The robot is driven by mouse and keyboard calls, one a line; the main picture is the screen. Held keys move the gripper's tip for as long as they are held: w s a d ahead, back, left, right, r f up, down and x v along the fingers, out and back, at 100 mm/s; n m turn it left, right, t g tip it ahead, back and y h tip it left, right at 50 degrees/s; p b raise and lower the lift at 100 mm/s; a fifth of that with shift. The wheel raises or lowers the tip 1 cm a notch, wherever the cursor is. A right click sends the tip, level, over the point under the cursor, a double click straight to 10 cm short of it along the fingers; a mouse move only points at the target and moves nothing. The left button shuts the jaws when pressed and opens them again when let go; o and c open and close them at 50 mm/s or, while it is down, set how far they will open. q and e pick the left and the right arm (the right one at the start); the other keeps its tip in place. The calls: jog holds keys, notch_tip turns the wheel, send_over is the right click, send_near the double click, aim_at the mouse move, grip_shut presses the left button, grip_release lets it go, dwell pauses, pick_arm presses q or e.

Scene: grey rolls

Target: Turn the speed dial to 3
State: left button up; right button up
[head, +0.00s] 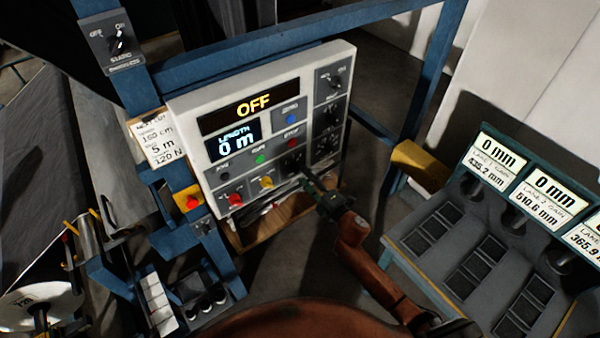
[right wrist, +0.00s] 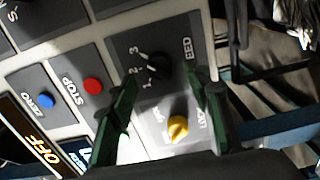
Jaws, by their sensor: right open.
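The speed dial (right wrist: 160,68) is a black knob on a dark plate with the numbers 1, 2 and 3 beside it, partly labelled "EED" in the right wrist view. I cannot tell clearly which number it points to. In the head view the dial (head: 292,160) sits low on the white control panel (head: 217,178), partly behind my gripper. My right gripper (head: 307,182) is open and empty. In the right wrist view its green fingers (right wrist: 161,80) stand either side of the dial's area; contact cannot be told. My left gripper is not in view.
The yellow knob (right wrist: 178,128) is close to the dial. The red stop button (right wrist: 92,86) and blue zero button (right wrist: 46,101) lie to the left. The display (head: 253,105) reads OFF and the length screen (head: 233,140) 0 m. A blue frame (head: 280,50) surrounds the panel.

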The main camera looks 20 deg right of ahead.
jog(key=v, duration=0.8)
